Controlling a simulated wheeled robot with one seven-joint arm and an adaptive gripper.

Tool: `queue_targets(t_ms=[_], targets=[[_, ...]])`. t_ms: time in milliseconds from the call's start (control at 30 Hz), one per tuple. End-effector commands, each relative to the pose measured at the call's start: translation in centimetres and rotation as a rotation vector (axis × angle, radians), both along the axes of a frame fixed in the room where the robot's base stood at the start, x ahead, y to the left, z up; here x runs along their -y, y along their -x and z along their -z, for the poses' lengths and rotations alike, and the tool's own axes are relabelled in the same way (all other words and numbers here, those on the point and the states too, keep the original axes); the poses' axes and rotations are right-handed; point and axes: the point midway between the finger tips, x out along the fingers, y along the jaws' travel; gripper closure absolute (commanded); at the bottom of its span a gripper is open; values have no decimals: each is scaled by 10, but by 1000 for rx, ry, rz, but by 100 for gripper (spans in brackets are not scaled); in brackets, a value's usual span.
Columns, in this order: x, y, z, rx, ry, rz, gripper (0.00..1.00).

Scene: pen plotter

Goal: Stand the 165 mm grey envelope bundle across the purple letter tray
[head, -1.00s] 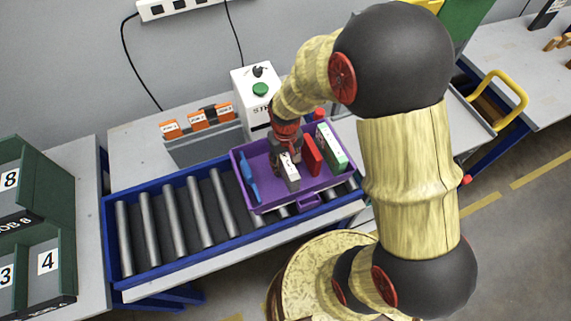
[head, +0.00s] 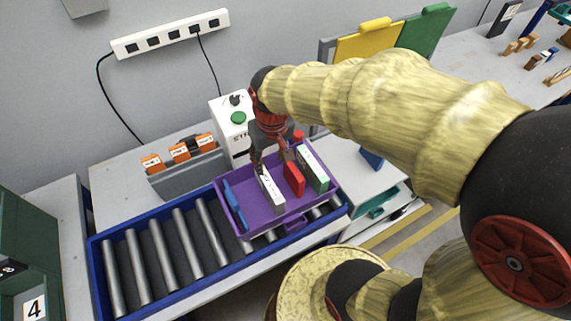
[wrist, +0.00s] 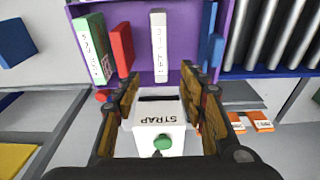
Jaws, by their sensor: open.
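The purple letter tray (head: 237,225) sits on the roller conveyor. The grey envelope bundle (head: 271,188), pale with print along its upper edge, stands inside it, running front to back across the tray. A blue bundle (head: 235,206) lies to its left; a red one (head: 294,179) and a green one (head: 313,168) stand to its right. In the wrist view the grey bundle (wrist: 159,45) stands apart from its neighbours. My gripper (head: 271,157) is open and empty at the tray's back side, near the bundle's far end. Its fingers (wrist: 165,82) are apart, with nothing between them.
A white strap machine (head: 235,118) with a green button stands close behind the tray. A grey holder with orange-labelled cards (head: 182,166) is behind the conveyor. Bare rollers (head: 160,251) lie left of the tray. Yellow and green panels (head: 362,44) stand at the back right.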

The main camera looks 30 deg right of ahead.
Motion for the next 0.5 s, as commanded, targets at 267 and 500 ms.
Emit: queue_targets(t_ms=[267,500], targets=[[0,76,-99,242,0,0,58],[0,111,-121,333,-1,0,58]])
